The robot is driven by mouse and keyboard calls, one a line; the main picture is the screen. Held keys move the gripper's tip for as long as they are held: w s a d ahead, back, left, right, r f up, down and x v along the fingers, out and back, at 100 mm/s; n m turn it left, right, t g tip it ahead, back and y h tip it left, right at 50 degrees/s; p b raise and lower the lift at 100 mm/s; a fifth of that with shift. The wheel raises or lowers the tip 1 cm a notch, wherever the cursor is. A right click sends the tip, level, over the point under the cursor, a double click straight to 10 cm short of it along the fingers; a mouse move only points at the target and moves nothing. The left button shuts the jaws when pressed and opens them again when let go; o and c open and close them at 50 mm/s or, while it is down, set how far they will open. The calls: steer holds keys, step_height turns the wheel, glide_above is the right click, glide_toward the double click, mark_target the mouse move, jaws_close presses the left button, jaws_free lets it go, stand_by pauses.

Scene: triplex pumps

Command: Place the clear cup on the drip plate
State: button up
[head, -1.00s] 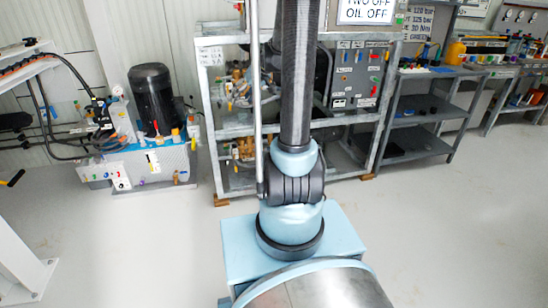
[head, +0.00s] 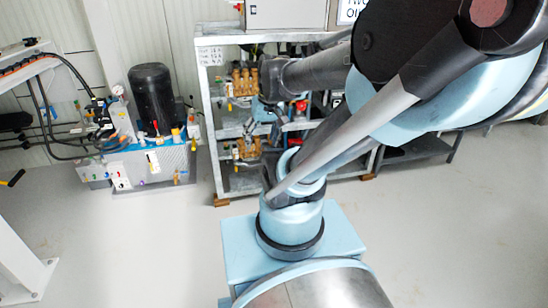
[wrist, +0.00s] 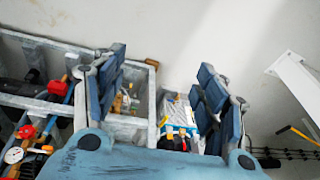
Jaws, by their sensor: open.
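I cannot make out the clear cup or the drip plate in either view; they may be too small or hidden behind my arm. My gripper (wrist: 160,62) is open in the wrist view, its two blue-grey padded fingers wide apart with nothing held between them. In the head view my gripper (head: 262,115) hangs small at the end of my folded arm, in front of the pump rack (head: 206,100) as seen from the camera.
A power unit (head: 145,163) with a black motor (head: 153,98) stands at the left; it seems to show between my fingers in the wrist view (wrist: 180,122). A white frame (head: 22,262) stands at the near left. The floor (head: 120,235) between is clear.

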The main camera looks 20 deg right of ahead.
steer(key=s+d+f+m+h, duration=0.1)
steer(key=s+d+f, duration=0.2)
steer(key=s, duration=0.3)
steer(key=shift+s+f, duration=0.2)
steer(key=shift+f, duration=0.2)
